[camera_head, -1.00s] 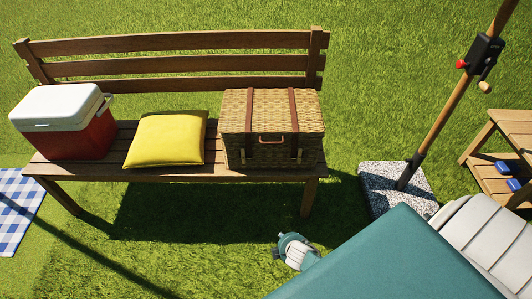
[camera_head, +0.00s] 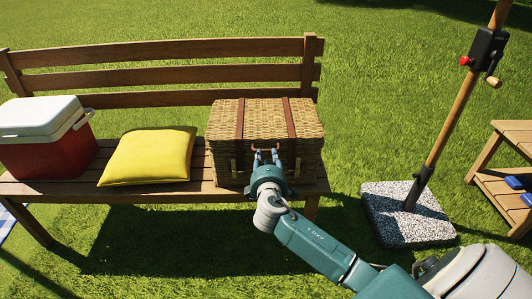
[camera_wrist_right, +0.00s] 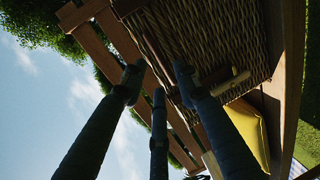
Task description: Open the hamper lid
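The wicker hamper (camera_head: 225,125) stands on the bench seat with its lid (camera_head: 262,107) shut. Two brown straps run down over its front, with a handle between them. My right gripper (camera_head: 266,153) is at the middle of the hamper's front, with its fingertips by the handle, which they partly cover. In the right wrist view the fingers (camera_wrist_right: 158,85) are spread apart, close to the wicker front (camera_wrist_right: 215,35). I cannot tell whether they touch the handle. A pale wooden peg (camera_wrist_right: 230,83) shows beside one finger. My left gripper is not in view.
A yellow cushion (camera_head: 150,157) and a red and white cooler (camera_head: 50,150) sit left of the hamper on the wooden bench (camera_head: 100,187). The bench backrest (camera_head: 160,77) rises behind. A parasol pole (camera_head: 445,130) in a speckled base (camera_head: 405,225) stands to the right.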

